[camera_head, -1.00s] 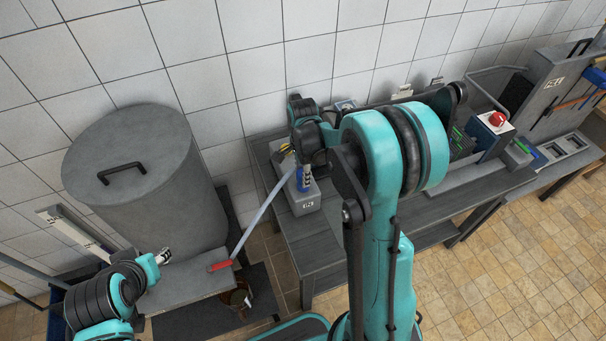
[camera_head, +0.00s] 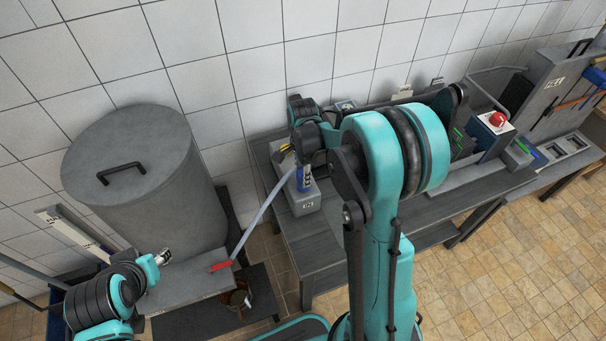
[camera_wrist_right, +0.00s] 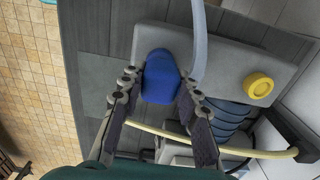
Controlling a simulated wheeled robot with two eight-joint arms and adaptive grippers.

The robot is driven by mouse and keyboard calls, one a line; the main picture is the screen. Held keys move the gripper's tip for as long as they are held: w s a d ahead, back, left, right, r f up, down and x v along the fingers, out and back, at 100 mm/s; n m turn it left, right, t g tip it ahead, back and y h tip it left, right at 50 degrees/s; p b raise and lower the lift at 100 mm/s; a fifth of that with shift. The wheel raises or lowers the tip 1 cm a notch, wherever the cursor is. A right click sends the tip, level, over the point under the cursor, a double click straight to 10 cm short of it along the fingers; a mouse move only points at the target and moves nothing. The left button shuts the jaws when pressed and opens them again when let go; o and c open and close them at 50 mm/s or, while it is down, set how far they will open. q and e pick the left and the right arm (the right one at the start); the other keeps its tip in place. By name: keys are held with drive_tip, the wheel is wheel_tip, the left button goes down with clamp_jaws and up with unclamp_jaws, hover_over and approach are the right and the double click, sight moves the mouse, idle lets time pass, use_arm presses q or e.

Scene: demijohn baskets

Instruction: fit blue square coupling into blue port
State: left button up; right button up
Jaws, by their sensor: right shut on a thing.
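The blue coupling (camera_wrist_right: 160,78) is a rounded blue body seen between the fingers of my right gripper (camera_wrist_right: 159,88) in the right wrist view. The gripper is shut on it. In the head view the blue coupling (camera_head: 304,181) stands at the front of a grey box (camera_head: 306,204) on the bench, below my right wrist. The coupling's lower end and the blue port are hidden, so I cannot tell whether they touch. My left gripper (camera_head: 164,257) is at the lower left, away from the box; its jaw opening is too small to tell.
A pale hose (camera_head: 257,222) runs from the box down to a red-handled piece (camera_head: 221,265). A yellow knob (camera_wrist_right: 258,86) sits on the box beside the coupling. A large lidded grey drum (camera_head: 135,180) stands left. A red button unit (camera_head: 497,120) is on the bench right.

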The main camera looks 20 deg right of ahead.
drive_tip(key=shift+f+b, duration=0.45)
drive_tip(key=shift+f, duration=0.1)
drive_tip(key=o, duration=1.1)
drive_tip(key=shift+o, duration=0.2)
wheel_tip(320, 180, up, 12)
drive_tip(key=shift+r, duration=0.1)
